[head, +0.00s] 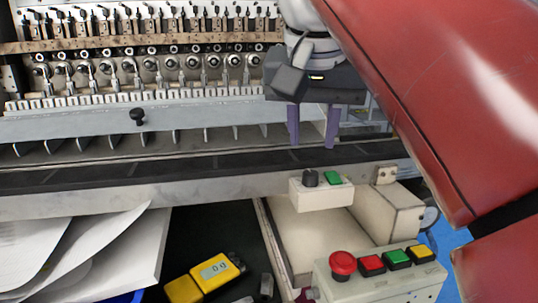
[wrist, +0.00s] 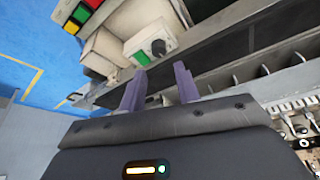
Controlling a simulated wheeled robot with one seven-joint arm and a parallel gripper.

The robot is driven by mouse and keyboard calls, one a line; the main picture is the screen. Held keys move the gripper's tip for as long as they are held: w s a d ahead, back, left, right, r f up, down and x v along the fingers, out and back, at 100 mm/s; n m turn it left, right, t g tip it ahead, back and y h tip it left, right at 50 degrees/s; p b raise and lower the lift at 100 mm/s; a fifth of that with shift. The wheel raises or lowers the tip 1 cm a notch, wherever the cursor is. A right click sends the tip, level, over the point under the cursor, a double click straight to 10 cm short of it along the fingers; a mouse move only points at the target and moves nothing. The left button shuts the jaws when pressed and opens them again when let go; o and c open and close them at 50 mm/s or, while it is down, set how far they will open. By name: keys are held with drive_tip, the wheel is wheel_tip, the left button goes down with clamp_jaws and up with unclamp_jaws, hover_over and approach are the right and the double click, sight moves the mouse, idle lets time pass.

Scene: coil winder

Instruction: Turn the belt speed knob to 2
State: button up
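A small beige control box (head: 322,197) is fixed on the front of the conveyor rail. The dark belt speed knob (head: 310,178) stands on its top, beside a green button (head: 332,177). The knob (wrist: 158,47) also shows in the wrist view with a pale marker line; the scale numbers are too small to read. My gripper (head: 312,146) is open above the dark belt, behind the control box. Its two purple fingers point down and are well apart. In the wrist view, my gripper (wrist: 158,73) has nothing between its fingertips, and the knob lies beyond them.
A larger box (head: 385,285) with a red mushroom button (head: 343,263) and several coloured buttons stands at front right. The winder's spindle row (head: 150,67) is behind the belt (head: 110,173). Papers (head: 90,250) and a yellow meter (head: 213,272) lie at front left.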

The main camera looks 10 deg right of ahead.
sight(311, 173)
drive_tip(key=b+x, duration=0.1)
drive_tip(key=x, duration=0.6)
drive_tip(key=shift+f, duration=0.2)
drive_tip(key=c, duration=0.7)
